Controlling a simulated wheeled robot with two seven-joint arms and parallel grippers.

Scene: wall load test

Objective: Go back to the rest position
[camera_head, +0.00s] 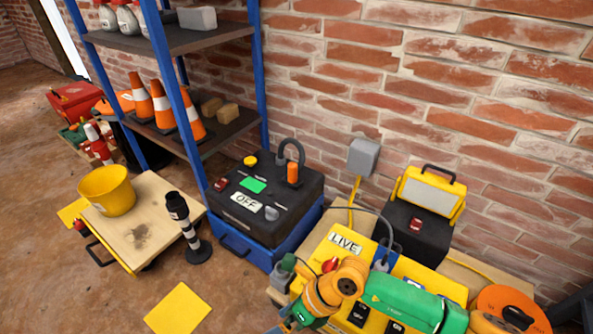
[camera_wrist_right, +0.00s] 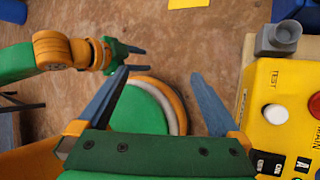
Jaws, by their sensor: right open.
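My right arm comes in from the lower right in the head view, over the front of the yellow test panel marked LIVE (camera_head: 345,243). Its gripper (camera_head: 290,322) is at the bottom edge, left of the panel. In the right wrist view the right gripper (camera_wrist_right: 160,75) has its two blue-grey fingers spread with nothing between them. My left gripper (camera_wrist_right: 146,60) shows at the upper left of the right wrist view, with its fingers apart and empty above the floor. It is not seen in the head view.
A black box marked OFF (camera_head: 245,205) sits on a blue crate left of the panel. A blue shelf (camera_head: 190,110) holds cones.

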